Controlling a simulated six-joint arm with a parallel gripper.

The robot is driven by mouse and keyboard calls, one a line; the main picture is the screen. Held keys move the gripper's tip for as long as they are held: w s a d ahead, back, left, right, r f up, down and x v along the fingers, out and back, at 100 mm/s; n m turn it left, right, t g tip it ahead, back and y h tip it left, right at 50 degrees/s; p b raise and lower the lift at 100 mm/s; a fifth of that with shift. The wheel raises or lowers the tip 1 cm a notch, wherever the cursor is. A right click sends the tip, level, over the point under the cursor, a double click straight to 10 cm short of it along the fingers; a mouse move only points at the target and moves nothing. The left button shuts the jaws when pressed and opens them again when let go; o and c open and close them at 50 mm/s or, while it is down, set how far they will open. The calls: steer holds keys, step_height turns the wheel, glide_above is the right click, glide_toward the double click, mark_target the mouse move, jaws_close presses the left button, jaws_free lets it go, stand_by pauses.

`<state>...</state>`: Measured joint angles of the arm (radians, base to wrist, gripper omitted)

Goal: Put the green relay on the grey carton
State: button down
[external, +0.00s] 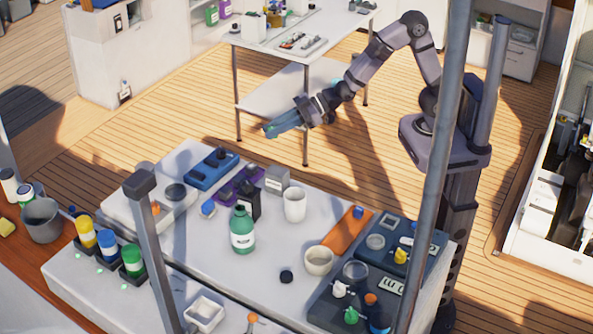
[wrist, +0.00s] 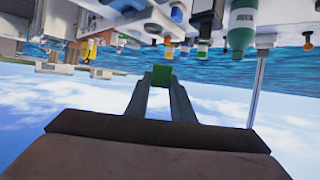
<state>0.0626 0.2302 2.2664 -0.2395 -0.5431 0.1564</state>
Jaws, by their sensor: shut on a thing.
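The green relay (wrist: 162,75) is a small green block between my fingertips in the wrist view. My gripper (external: 272,130) is shut on it and held out in the air, beyond the far edge of the hatch top in the external view. Only a small green bit of the relay shows at the fingertips there. The grey carton (external: 277,179) is a small grey box with a pale label. It stands on the hatch top, below my gripper in the picture and apart from it. I cannot clearly pick out the carton in the wrist view, which is upside down.
Around the carton stand a white cup (external: 294,205), a purple tray (external: 236,186), a dark bottle and a green bottle (external: 242,230). A blue case (external: 212,170) lies left. An orange tray (external: 345,231) lies right. A post (external: 151,250) rises in front.

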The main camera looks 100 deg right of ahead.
steer(key=h, duration=0.1)
glide_above(278, 170)
steer(key=shift+m, duration=0.4)
steer(key=shift+f, duration=2.2)
steer(key=shift+w+f+p, duration=0.1)
steer(key=shift+f+p, duration=0.55)
steer(key=shift+f, duration=2.4)
steer(key=shift+f+p, duration=0.45)
steer(key=shift+f, duration=1.45)
steer(key=shift+f, duration=0.2)
steer(key=c, duration=1.5)
jaws_free()
steer(key=shift+r, duration=0.1)
steer(key=shift+c, duration=0.2)
steer(key=shift+r, duration=0.1)
